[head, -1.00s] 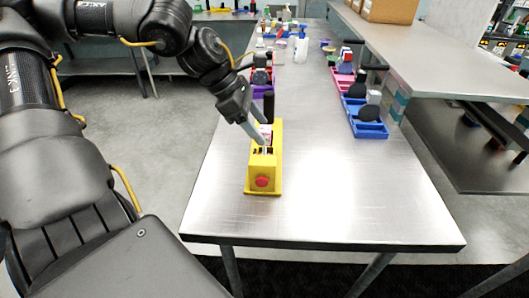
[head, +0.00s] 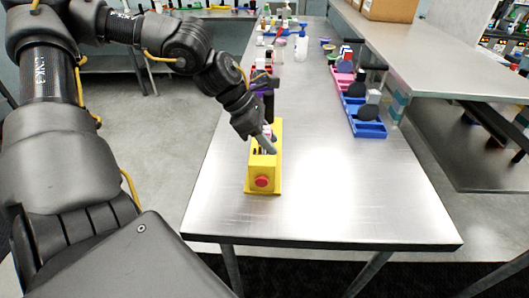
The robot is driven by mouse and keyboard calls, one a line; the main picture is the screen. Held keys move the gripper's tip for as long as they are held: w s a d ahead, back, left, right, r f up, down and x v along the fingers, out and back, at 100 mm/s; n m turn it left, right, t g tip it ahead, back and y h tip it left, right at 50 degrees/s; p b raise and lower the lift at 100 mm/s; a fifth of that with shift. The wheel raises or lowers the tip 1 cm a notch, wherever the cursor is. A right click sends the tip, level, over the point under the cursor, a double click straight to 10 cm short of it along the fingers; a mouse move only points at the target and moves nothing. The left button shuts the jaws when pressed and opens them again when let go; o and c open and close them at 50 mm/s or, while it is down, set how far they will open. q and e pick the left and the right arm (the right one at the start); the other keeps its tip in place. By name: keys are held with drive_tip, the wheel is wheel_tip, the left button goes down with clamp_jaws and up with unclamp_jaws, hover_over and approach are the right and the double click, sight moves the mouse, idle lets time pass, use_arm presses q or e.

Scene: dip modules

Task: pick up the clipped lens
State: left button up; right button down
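A yellow box-shaped fixture (head: 263,172) with a red round button on its front stands at the left edge of the metal table. My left gripper (head: 271,149) points down at the top of this fixture, its fingertips at or just over the upper opening. A small pale and reddish piece shows beside the fingers, partly hidden; I cannot tell whether it is the clipped lens. The gap between the fingers is hidden, so I cannot tell whether they hold anything. My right gripper is not in view.
Blue trays (head: 366,122) and a pink tray (head: 343,79) holding dark parts line the table's right side. White bottles (head: 301,46) and several small items stand farther back. The front and middle of the metal table (head: 330,190) are clear. A raised shelf borders the right.

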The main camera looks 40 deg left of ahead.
sight(269, 128)
use_arm(q)
drive_tip(key=c, duration=0.3)
drive_tip(key=shift+c, duration=0.2)
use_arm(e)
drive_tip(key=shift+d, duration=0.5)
use_arm(q)
drive_tip(key=shift+r, duration=0.15)
